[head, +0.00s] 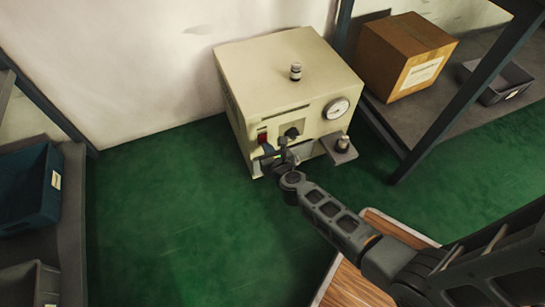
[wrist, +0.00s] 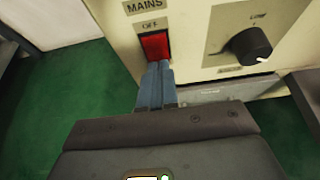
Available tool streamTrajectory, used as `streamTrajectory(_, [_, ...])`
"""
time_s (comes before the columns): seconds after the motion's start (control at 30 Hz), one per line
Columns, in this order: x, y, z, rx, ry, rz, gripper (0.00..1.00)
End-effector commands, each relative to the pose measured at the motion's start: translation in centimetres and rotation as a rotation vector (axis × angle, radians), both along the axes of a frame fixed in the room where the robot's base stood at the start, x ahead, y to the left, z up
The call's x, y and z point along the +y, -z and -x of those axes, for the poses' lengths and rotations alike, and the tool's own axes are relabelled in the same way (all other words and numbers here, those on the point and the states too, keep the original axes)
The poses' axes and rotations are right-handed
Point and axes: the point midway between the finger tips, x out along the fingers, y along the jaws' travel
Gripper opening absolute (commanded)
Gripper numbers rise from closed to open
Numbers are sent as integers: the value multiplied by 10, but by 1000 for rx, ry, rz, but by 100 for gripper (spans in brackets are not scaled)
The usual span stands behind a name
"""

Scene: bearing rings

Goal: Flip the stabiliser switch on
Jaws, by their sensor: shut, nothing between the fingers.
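The stabiliser is a cream box (head: 270,75) standing on the green floor against the wall. Its red rocker switch (wrist: 155,46) is on the front face, under a MAINS label and the word OFF; it also shows small in the head view (head: 262,138). My gripper (wrist: 159,66) is shut and empty, its blue-grey fingertips together at the lower edge of the red switch. I cannot tell whether they touch it. The fingertips cover whatever is just below the switch. In the head view my gripper (head: 268,151) is at the front of the box, below the switch.
A black knob (wrist: 252,45) is right of the switch. A round gauge (head: 336,108) and a small bracket (head: 340,150) are further right. A small bottle-like item (head: 296,71) stands on top. Shelves with a cardboard box (head: 405,55) are at right, bins (head: 30,190) at left.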

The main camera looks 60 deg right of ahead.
Motion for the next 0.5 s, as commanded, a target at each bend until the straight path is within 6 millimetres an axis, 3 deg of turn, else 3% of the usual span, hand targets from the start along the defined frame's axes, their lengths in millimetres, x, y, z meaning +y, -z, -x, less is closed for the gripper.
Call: streamTrajectory(0.5, [-5, 4, -7, 0, 1, 0, 0])
